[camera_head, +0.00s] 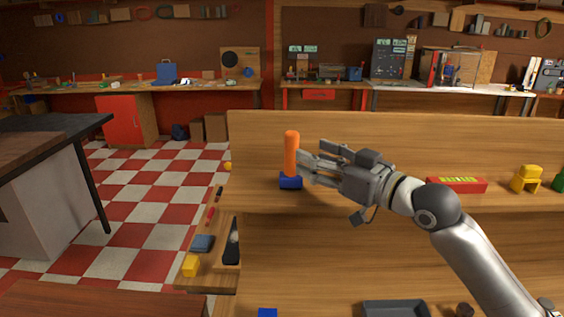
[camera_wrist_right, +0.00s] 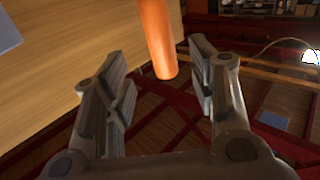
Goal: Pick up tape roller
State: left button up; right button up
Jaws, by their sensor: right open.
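An orange upright handle on a blue base, which I take to be the tape roller (camera_head: 291,153), stands on the wooden shelf at its left part. My right gripper (camera_head: 308,166) reaches in from the right, level with the orange handle and close beside it. In the right wrist view the orange handle (camera_wrist_right: 157,38) shows between the two open fingers of my right gripper (camera_wrist_right: 160,85), with gaps at both sides. I cannot tell whether any finger touches it. My left gripper is not in view.
A red box (camera_head: 456,185) and a yellow object (camera_head: 526,178) stand on the same shelf to the right. A lower ledge at the left holds a yellow block (camera_head: 191,266) and several small items. A dark tray (camera_head: 395,308) lies below. The shelf behind the handle is clear.

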aim_at(297, 148)
jog(key=shift+r+p+x, duration=0.15)
jog(key=shift+p+x, duration=0.15)
jog(key=shift+x, duration=0.3)
jog(key=shift+r+p+x, duration=0.15)
jog(key=shift+p+x, duration=0.15)
jog(key=shift+x, duration=0.25)
jog(key=p+x, duration=0.2)
jog(key=x, duration=0.1)
jog(key=shift+w+a, duration=0.2)
jog(key=shift+a, duration=0.2)
jog(key=shift+w+a+f, duration=0.15)
jog(key=shift+w+a, duration=0.25)
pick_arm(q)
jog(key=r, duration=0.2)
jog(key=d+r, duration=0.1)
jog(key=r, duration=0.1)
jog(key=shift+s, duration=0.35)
pick_arm(e)
jog(key=shift+c, duration=0.3)
jog(key=c, duration=0.9)
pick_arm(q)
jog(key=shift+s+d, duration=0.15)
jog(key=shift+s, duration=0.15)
pick_arm(e)
jog(key=shift+c, duration=0.9)
